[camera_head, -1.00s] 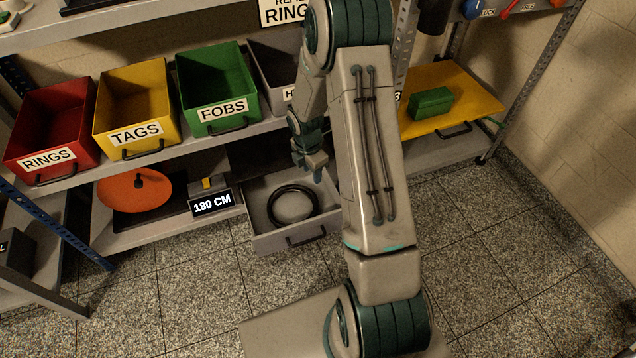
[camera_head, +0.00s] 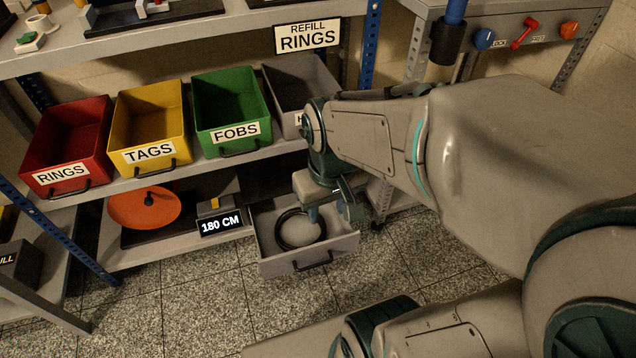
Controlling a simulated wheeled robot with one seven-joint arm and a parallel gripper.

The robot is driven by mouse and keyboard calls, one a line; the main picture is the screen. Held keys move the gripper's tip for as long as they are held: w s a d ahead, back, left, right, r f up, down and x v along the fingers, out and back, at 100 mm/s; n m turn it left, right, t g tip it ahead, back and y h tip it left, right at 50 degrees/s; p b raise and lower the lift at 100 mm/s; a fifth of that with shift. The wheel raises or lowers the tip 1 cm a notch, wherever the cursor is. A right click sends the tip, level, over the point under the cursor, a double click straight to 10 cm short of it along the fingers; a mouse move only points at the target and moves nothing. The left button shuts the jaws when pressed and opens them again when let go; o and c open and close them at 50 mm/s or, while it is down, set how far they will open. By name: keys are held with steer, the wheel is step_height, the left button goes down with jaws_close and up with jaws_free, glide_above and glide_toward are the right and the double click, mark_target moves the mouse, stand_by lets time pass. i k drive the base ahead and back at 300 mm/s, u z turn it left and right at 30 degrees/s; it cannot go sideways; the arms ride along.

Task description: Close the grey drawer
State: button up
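The grey drawer (camera_head: 340,247) is pulled out from the lower shelf, below the bins. A black coiled ring (camera_head: 284,240) lies inside it. A dark handle (camera_head: 314,261) is on its front face. My gripper (camera_head: 332,218) points down over the right part of the drawer, behind its front panel in the picture. One finger shows in front of the coil. I cannot tell whether the gripper touches the drawer or how far apart its fingers are.
Red (camera_head: 66,150), yellow (camera_head: 149,131) and green (camera_head: 230,112) bins and a grey bin (camera_head: 301,85) stand on the shelf above. An orange disc (camera_head: 144,205) and a "180 CM" display (camera_head: 221,224) are left of the drawer. Tiled floor in front is clear.

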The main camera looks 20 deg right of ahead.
mark_target(297, 229)
steer(key=u, duration=2.45)
steer(key=k, duration=0.55)
steer(key=z, duration=0.8)
